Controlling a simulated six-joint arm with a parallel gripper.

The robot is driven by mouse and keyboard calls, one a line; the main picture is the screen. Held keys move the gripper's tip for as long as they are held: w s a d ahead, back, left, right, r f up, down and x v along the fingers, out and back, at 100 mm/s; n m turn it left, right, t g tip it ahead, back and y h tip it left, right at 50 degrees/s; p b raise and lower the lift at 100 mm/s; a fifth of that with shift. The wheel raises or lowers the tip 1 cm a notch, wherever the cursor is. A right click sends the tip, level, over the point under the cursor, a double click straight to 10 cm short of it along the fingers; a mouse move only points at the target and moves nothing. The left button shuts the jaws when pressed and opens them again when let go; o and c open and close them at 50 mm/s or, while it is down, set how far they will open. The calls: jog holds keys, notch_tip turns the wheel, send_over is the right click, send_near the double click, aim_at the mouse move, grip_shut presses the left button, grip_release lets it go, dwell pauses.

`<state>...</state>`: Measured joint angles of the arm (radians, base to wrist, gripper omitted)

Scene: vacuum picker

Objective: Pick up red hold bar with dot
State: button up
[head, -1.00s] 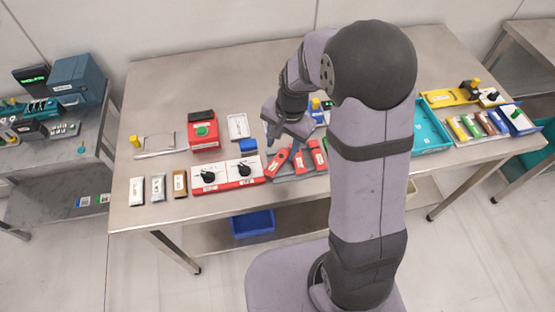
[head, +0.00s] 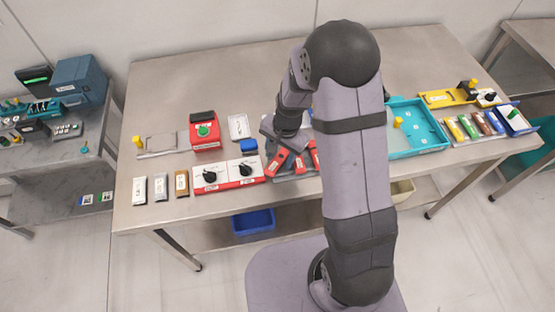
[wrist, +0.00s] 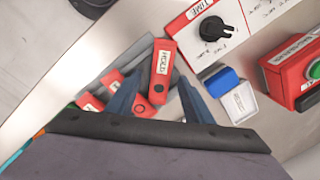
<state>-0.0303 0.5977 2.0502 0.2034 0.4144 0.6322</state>
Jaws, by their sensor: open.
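The red bar labelled HOLD (wrist: 163,60) shows in the wrist view with a dark round dot at its near end. In the head view, a tilted red bar (head: 276,162) that looks like the same one lies at the left of its group. My gripper (wrist: 161,84) is open, its two dark blue fingers on either side of the HOLD bar in the picture. I cannot tell how far above it they are. Other red bars (wrist: 89,102) lie to the left, partly hidden by the left finger. In the head view my arm hides the fingers.
A red-and-white panel with black knobs (head: 228,175) stands just left of the bars. A blue-topped block (wrist: 224,80) and a red box with a green button (head: 204,131) are close by. A teal tray (head: 420,147) lies to the right. The table's front edge is near.

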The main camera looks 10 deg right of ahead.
aim_at(279, 159)
grip_shut()
jog(key=shift+r, duration=0.15)
notch_tip(279, 159, up, 10)
jog(key=b, duration=0.2)
dwell(0.5)
